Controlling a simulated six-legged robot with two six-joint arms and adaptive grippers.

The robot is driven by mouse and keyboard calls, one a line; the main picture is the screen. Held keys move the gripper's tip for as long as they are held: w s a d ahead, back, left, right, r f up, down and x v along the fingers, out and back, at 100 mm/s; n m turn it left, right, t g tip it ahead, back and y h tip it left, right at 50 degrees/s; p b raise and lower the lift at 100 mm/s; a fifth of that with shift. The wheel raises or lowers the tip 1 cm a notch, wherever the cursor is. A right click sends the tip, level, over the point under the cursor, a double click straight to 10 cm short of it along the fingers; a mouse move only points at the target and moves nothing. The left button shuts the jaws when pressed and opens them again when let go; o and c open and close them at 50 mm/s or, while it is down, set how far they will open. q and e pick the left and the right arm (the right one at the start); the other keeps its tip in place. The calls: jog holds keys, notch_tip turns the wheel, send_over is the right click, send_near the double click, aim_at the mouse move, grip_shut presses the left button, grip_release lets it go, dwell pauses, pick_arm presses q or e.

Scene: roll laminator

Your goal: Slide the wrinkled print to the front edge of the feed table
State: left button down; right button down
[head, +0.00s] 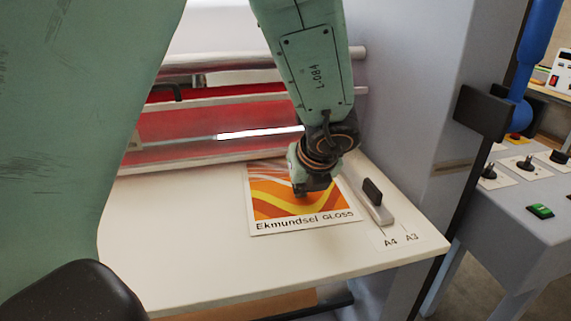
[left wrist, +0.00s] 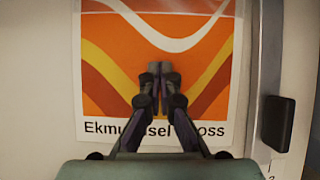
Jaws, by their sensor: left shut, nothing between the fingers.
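The print (head: 268,208) lies on the white feed table (head: 190,258), in front of the rollers and well back from the table's front edge. It has orange, yellow and white waves and the words "Ekmundsel Gloss" along its near border. I cannot make out wrinkles. My left gripper (head: 303,190) points down at the middle of the print, shut and empty. In the left wrist view, its closed fingertips (left wrist: 160,72) lie over the orange part of the print (left wrist: 110,55). Whether they touch the paper I cannot tell. My right gripper is not in view.
A side guide with a dark knob (head: 373,191) stands just right of the print, beside A4 and A3 marks. The red laminator rollers (head: 190,124) run behind the print. A grey control panel (head: 520,190) stands to the right. The table in front of the print is clear.

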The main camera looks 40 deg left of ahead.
aim_at(306, 206)
pick_arm(q)
jog(key=shift+s+d+p, duration=0.35)
jog(key=shift+s+p, duration=0.1)
jog(key=shift+s+d+p, duration=0.45)
jog(key=shift+d+p, duration=0.3)
jog(key=shift+d, duration=0.05)
jog(key=shift+s+d+f+p, duration=0.15)
jog(key=shift+s+d+p, duration=0.1)
jog(key=shift+p, duration=0.1)
jog(key=shift+d+f, duration=0.1)
jog(key=shift+d, duration=0.05)
